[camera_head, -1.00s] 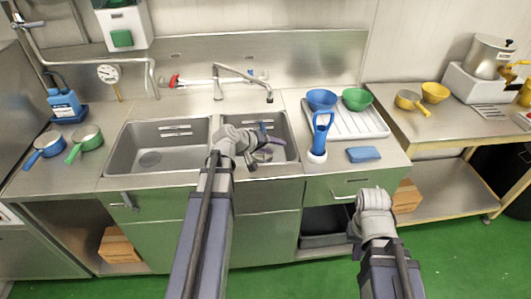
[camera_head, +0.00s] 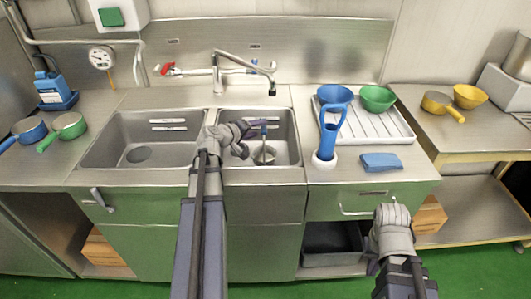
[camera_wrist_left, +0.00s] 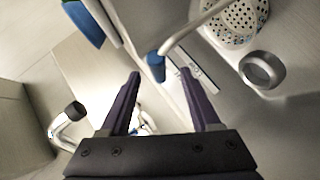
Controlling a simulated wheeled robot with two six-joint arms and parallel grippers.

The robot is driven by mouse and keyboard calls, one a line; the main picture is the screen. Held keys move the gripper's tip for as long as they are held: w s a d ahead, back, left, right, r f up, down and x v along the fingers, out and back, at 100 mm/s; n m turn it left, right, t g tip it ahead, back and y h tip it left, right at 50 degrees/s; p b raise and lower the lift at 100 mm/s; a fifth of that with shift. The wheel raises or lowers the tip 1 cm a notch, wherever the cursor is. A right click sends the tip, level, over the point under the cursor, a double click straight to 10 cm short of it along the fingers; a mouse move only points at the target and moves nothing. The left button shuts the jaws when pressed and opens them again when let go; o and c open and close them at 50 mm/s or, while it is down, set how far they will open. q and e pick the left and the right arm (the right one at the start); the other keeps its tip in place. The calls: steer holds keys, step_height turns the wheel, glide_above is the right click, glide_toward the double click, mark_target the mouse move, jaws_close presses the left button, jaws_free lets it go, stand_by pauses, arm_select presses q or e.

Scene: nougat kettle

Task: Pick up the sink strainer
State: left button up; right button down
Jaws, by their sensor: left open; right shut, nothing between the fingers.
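The sink strainer (camera_head: 264,157) is a round metal basket with an upright blue-tipped handle, standing in the right sink basin (camera_head: 290,128). In the left wrist view its perforated basket (camera_wrist_left: 238,18) is at the top right, and its rod runs down to the blue tip (camera_wrist_left: 155,66). My left gripper (camera_head: 250,138) is over that basin beside the handle. In the left wrist view this gripper (camera_wrist_left: 160,76) is open, with the blue tip between or just beyond its fingertips. My right gripper (camera_head: 392,225) is low in front of the counter, shut and empty, its fingers mostly hidden.
A blue long-handled tool (camera_head: 327,140) and a blue sponge (camera_head: 381,162) stand right of the sink, before a white drying rack (camera_head: 385,123) with bowls. The left basin (camera_head: 110,150) is empty.

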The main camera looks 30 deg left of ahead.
arm_select(q)
steer(key=b+x, duration=0.2)
steer(key=x, duration=0.5)
steer(key=shift+w, duration=0.25)
steer(key=shift+d, duration=0.1)
jaws_close()
stand_by(1.2)
